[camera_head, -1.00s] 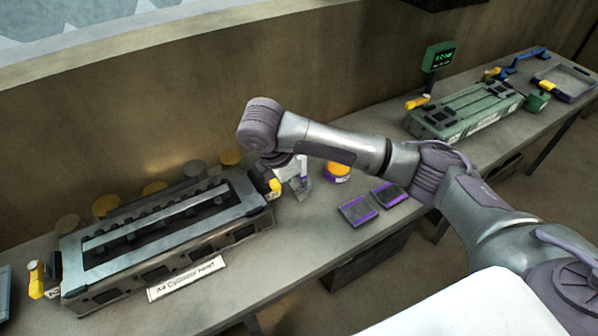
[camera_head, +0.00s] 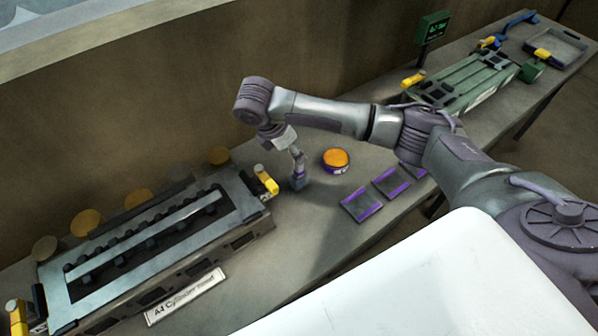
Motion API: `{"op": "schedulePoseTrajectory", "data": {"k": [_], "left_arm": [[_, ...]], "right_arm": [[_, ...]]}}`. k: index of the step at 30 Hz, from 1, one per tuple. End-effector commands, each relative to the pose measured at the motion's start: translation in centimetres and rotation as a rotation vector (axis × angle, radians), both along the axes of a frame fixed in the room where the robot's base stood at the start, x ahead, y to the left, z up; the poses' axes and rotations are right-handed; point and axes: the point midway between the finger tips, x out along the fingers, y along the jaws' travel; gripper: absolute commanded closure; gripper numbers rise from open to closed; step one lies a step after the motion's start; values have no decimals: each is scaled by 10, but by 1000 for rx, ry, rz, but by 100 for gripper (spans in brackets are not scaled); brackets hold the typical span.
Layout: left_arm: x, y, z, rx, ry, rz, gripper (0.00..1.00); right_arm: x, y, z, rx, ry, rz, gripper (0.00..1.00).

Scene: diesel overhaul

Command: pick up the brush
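My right arm reaches in from the right and bends down over the table. Its gripper (camera_head: 298,176) points down at the tabletop between the cylinder head fixture (camera_head: 150,245) and an orange-topped round tin (camera_head: 336,158). The fingers are small and partly hidden by the wrist, so I cannot tell whether they are open or shut. A small dark purple-grey piece shows at the fingertips; I cannot tell if it is part of the gripper or a held thing. I cannot make out a brush for certain. My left gripper is not in view.
Several flat dark pads with purple edges (camera_head: 361,207) lie right of the gripper. Yellow-handled clamps (camera_head: 266,181) sit at the fixture's ends. A green fixture (camera_head: 462,82), a display (camera_head: 432,28) and a grey tray (camera_head: 556,48) stand farther right. A wall runs behind the table.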

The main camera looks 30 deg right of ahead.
Motion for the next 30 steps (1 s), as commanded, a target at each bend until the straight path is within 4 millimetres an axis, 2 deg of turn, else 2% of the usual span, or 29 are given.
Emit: {"op": "schedulePoseTrajectory", "data": {"k": [5, 11, 16, 23, 26, 30], "left_arm": [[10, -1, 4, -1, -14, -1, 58], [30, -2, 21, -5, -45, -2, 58], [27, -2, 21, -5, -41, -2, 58], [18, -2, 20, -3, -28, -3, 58], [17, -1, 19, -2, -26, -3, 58], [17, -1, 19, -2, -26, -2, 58]], "right_arm": [[-1, -5, -9, 0, 1, -1, 50], [-7, -20, -33, -1, 3, -1, 50], [-5, -26, -51, -1, 0, 0, 50], [-4, -26, -54, 0, -1, 2, 50], [-4, -26, -54, 0, -1, 2, 63], [-4, -26, -53, 0, -2, 1, 87]]}}
